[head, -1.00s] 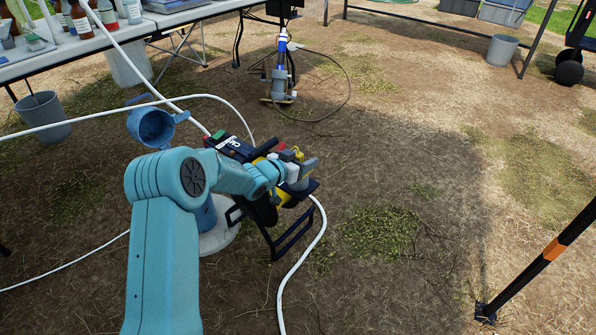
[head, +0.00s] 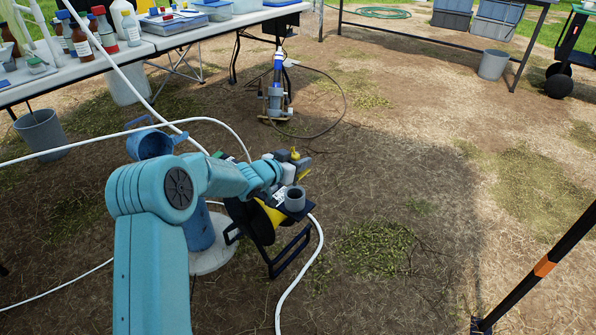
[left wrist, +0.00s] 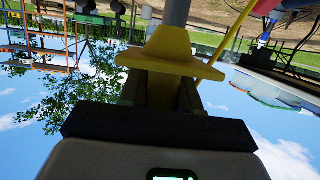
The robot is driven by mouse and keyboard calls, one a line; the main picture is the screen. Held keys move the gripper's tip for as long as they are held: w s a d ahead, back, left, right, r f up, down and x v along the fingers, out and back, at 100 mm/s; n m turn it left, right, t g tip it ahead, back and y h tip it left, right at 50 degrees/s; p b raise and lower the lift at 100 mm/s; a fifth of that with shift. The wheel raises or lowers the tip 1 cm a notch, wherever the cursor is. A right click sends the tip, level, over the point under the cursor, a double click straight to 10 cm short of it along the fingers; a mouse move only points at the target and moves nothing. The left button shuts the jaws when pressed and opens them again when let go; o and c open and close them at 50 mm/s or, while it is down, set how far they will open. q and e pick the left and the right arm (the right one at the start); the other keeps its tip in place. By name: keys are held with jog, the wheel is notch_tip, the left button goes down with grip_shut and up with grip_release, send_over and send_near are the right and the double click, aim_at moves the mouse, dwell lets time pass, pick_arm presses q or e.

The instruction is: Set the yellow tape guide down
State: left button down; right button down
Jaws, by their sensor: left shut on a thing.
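The yellow tape guide (left wrist: 170,45) is between the two fingers of my left gripper (left wrist: 160,88), at their tips in the left wrist view. In the head view my left gripper (head: 291,163) is shut on it, and only small yellow parts of the guide (head: 303,175) show. The gripper is above and behind a grey cup-shaped holder (head: 295,198) on the plate of a black-framed tape reel (head: 267,222). The guide looks apart from the holder. My right gripper is not in view.
A white hose (head: 316,245) runs past the reel's frame. A blue jug (head: 150,144) is left of the gripper, partly behind my arm. A table with bottles (head: 160,42) is at the upper left. Open ground lies to the right, up to a black pole (head: 535,275).

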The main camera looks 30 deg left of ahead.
pick_arm(q)
notch_tip(320, 180, up, 12)
jog(key=p, duration=0.5)
jog(key=shift+r, duration=0.2)
